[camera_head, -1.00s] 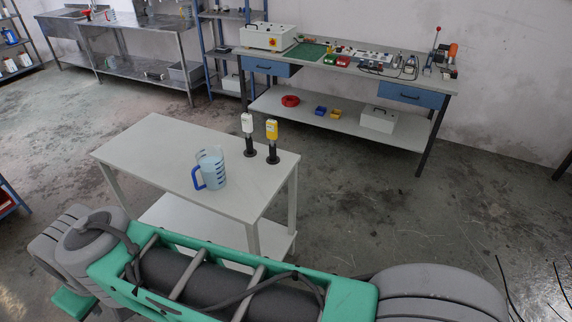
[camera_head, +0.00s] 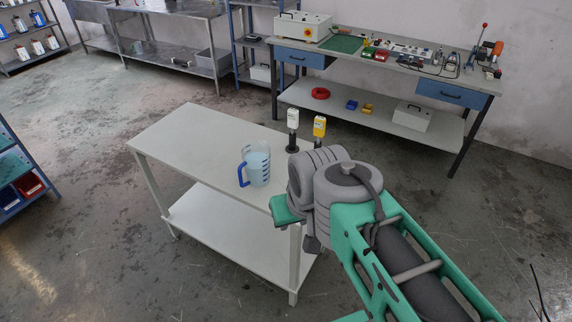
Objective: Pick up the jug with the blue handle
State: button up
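The jug (camera_head: 258,165) is clear, pale blue, with dark markings and a blue handle (camera_head: 242,172) on its left side. It stands upright on the white table (camera_head: 180,135), near the middle of the top. My arm (camera_head: 345,195) reaches in from the lower right, and its grey and green links are right of the jug, over the table's right end. My gripper itself does not show. No contact with the jug is seen.
A workbench (camera_head: 400,55) stands behind. A blue shelf (camera_head: 25,175) is at left. Floor left of the table is clear.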

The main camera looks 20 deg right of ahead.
aim_at(256, 156)
jog(key=u, duration=4.4)
jog(key=k, duration=2.2)
jog(key=z, duration=0.3)
